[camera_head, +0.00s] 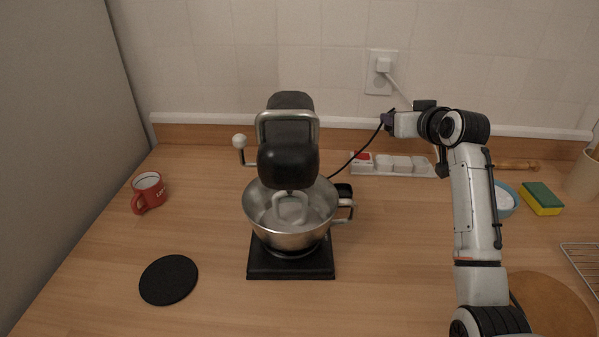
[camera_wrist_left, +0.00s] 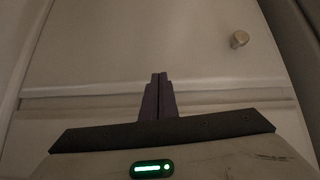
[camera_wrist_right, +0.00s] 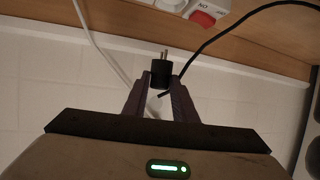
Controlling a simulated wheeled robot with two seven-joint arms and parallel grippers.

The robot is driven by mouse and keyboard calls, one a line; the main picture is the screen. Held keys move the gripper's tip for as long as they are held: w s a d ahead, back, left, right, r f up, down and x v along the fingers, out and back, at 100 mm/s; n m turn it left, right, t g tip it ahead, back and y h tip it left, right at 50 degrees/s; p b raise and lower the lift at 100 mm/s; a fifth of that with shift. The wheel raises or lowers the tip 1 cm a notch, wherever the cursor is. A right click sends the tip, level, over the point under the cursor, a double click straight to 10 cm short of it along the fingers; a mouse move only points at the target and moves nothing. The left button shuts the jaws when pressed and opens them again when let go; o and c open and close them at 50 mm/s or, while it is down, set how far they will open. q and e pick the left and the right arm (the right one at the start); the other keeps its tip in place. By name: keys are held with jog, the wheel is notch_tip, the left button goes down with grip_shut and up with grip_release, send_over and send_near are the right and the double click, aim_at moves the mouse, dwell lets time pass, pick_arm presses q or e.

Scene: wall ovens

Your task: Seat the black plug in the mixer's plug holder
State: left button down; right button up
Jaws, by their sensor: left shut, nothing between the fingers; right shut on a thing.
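The black plug (camera_wrist_right: 160,70) is between the fingers of my right gripper (camera_wrist_right: 158,88), its metal prongs pointing away from the gripper. In the head view my right gripper (camera_head: 388,122) is in front of the wall, right of the mixer and above the power strip. The black cord (camera_head: 352,158) runs from it down to the mixer (camera_head: 289,160). A small black part (camera_head: 344,189) shows behind the bowl's right side; I cannot tell if it is the plug holder. My left gripper (camera_wrist_left: 158,97) is shut and empty, facing a pale panel with a knob; it is out of the head view.
A white power strip (camera_head: 398,172) with a red switch (camera_wrist_right: 203,18) lies along the counter's back. A wall socket (camera_head: 382,70) holds a white plug. A red mug (camera_head: 149,191) and black disc (camera_head: 169,279) are left; a blue bowl (camera_head: 506,199) and sponge (camera_head: 542,199) are right.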

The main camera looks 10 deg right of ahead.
dwell(0.4)
jog(key=s+a+r+n+y+b, duration=0.3)
jog(key=s+a+r+n+y, duration=0.15)
jog(key=a, duration=0.35)
jog(key=shift+n+g+y, duration=0.55)
jog(key=shift+g+y, duration=0.25)
jog(key=shift+y, duration=0.05)
jog(key=s+a+f, duration=0.1)
jog(key=a+f, duration=0.1)
jog(key=f, duration=0.1)
jog(key=s+a+f, duration=0.1)
jog(key=s+f, duration=0.1)
jog(key=f, duration=0.1)
jog(key=s+a+f+b, duration=0.1)
jog(key=s+a+f, duration=0.1)
jog(key=f, duration=0.2)
jog(key=shift+a, duration=0.35)
jog(key=shift+f, duration=2.05)
